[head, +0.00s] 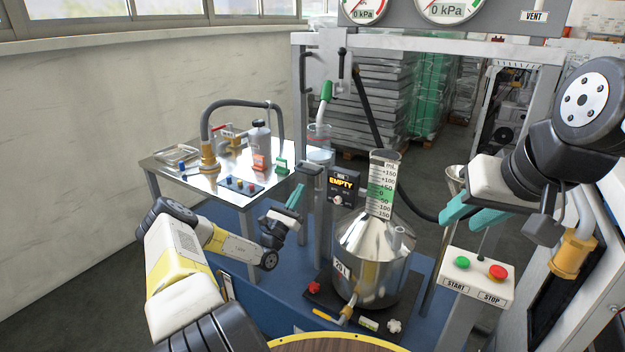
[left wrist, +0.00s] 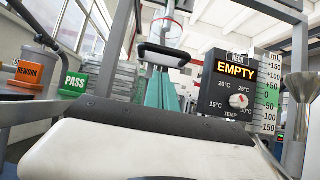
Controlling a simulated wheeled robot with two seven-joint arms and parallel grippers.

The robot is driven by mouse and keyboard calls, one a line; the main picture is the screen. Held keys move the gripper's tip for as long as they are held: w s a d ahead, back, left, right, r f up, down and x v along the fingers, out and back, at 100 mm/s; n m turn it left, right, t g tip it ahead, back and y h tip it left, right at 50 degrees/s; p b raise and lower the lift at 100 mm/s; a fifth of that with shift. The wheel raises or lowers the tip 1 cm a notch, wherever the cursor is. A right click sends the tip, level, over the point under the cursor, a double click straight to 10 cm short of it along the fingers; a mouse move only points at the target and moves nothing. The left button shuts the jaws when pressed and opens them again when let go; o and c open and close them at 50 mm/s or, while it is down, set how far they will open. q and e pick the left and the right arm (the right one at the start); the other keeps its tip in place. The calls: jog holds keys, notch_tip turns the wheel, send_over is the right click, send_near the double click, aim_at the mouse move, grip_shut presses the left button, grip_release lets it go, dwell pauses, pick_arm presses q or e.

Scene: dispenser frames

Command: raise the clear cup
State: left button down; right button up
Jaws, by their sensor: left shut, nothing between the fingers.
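The cup also shows in the left wrist view (left wrist: 169,33), high up, above a dark bracket (left wrist: 163,53). My left gripper (head: 297,196) is shut and empty, in front of and below the cup, apart from it in the head view. Its teal fingers (left wrist: 160,90) point toward the bracket in the left wrist view; the exact gap is unclear. My right gripper (head: 468,213) looks open and empty at the right, above the START/STOP box.
A display box (head: 343,187) reading EMPTY stands right of my left gripper. A steel vessel (head: 374,262) with a mL scale (head: 382,185) is in front. A metal table (head: 190,178) with bottle, hose and bins is at left. The START/STOP box (head: 476,279) is at right.

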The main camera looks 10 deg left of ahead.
pick_arm(q)
jog(key=v, duration=1)
jog(key=shift+f, duration=0.15)
jog(key=s+d+r+m+g+h, duration=0.3)
jog(key=d+r+m+g+h, duration=0.8)
jog(key=m+g, duration=0.15)
jog(key=s+d+r+m+g+y, duration=0.3)
jog(key=s+d+r+m+g, duration=0.3)
jog(key=s+d+m+g, duration=0.35)
jog(key=s+r+m+g+y, duration=0.2)
jog(key=s+r+m+y, duration=0.5)
jog(key=s, duration=0.4)
jog(key=s+a+r+m+t+y, duration=0.3)
jog(key=s+a+r+t+y, duration=0.4)
jog(key=s, duration=0.4)
jog(key=shift+a+r+m, duration=0.3)
jog(key=shift+a+r, duration=0.1)
jog(key=shift+a, duration=0.5)
jog(key=shift+w, duration=0.1)
pick_arm(e)
jog(key=shift+c, duration=0.5)
